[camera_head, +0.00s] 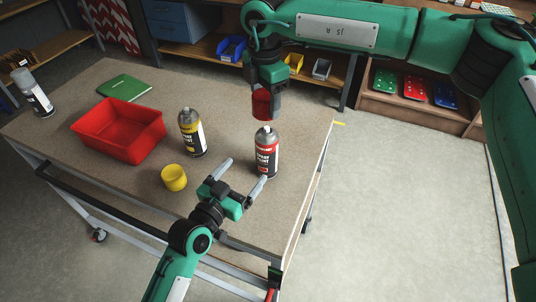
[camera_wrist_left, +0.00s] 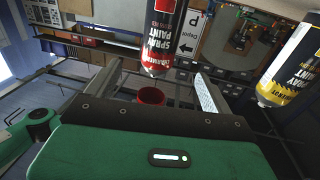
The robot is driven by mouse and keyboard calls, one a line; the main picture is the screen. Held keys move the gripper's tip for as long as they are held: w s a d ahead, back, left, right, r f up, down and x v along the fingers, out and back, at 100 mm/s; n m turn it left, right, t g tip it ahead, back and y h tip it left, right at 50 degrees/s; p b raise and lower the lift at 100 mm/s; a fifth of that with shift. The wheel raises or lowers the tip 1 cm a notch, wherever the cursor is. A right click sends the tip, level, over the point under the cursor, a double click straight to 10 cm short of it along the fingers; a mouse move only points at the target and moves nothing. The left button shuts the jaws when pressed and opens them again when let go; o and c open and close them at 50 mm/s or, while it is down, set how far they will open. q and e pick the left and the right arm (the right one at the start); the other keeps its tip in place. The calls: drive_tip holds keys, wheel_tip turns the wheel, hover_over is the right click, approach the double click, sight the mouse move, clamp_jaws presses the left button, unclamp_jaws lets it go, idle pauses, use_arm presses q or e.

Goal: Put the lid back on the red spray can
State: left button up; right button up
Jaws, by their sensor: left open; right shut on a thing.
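The red spray can (camera_head: 266,154) stands upright on the table near its right edge, its top bare. My right gripper (camera_head: 262,88) is shut on the red lid (camera_head: 262,104) and holds it above the can's top, with a gap between. My left gripper (camera_head: 244,172) is open in front of the can, its fingers pointing towards it. In the left wrist view, seen inverted, the can (camera_wrist_left: 162,38) is beyond the open fingers (camera_wrist_left: 157,72), and the lid (camera_wrist_left: 152,96) shows with its hollow side towards the can.
A yellow-labelled can (camera_head: 192,134) stands left of the red can, with a yellow lid (camera_head: 174,178) in front of it. A red bin (camera_head: 120,130), a green book (camera_head: 125,88) and a white-topped can (camera_head: 33,92) are further left. The table's right edge (camera_head: 318,170) is close.

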sight(267, 145)
drive_tip(key=shift+w+d, duration=0.1)
drive_tip(key=shift+w, duration=0.05)
use_arm(q)
drive_tip(key=x, duration=1.2)
drive_tip(key=shift+w+f, duration=0.1)
drive_tip(key=shift+w, duration=0.1)
use_arm(e)
drive_tip(key=shift+f, duration=0.1)
use_arm(q)
drive_tip(key=c, duration=1.5)
use_arm(e)
drive_tip(key=shift+f, duration=2.45)
drive_tip(key=shift+f, duration=0.9)
drive_tip(key=shift+f, duration=0.65)
